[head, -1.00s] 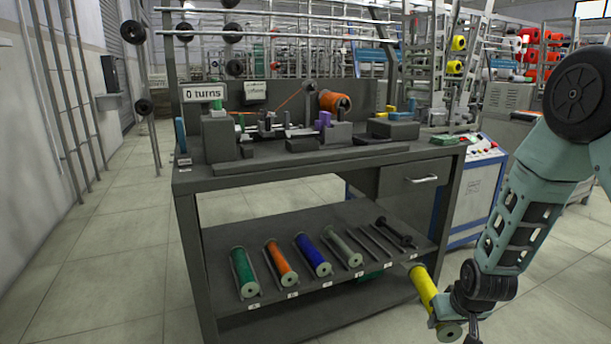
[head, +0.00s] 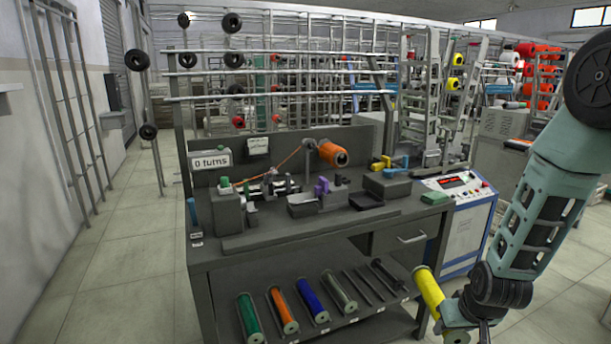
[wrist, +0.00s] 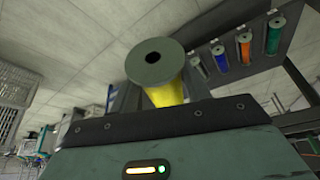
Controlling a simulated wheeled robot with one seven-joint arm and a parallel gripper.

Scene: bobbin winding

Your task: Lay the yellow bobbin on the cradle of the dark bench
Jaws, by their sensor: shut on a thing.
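The yellow bobbin (head: 429,291) is held by my gripper (head: 458,318) at the lower right of the head view, in front of the bench's right end and below its top. In the wrist view the bobbin (wrist: 168,90) shows its grey-green end flange with a dark centre hole, between the jaws. The dark bench (head: 300,238) stands in the middle of the head view. Its top carries a small winding device with grey blocks (head: 226,210), a purple piece and dark trays. I cannot tell for sure which part is the cradle.
The lower shelf holds green (head: 249,316), orange (head: 283,310), blue (head: 312,300) and grey-green (head: 339,292) bobbins in slots. An orange spool (head: 333,153) with thread sits at the bench back. A sign (head: 210,160) reads "0 turns". A control cabinet (head: 465,215) stands at right.

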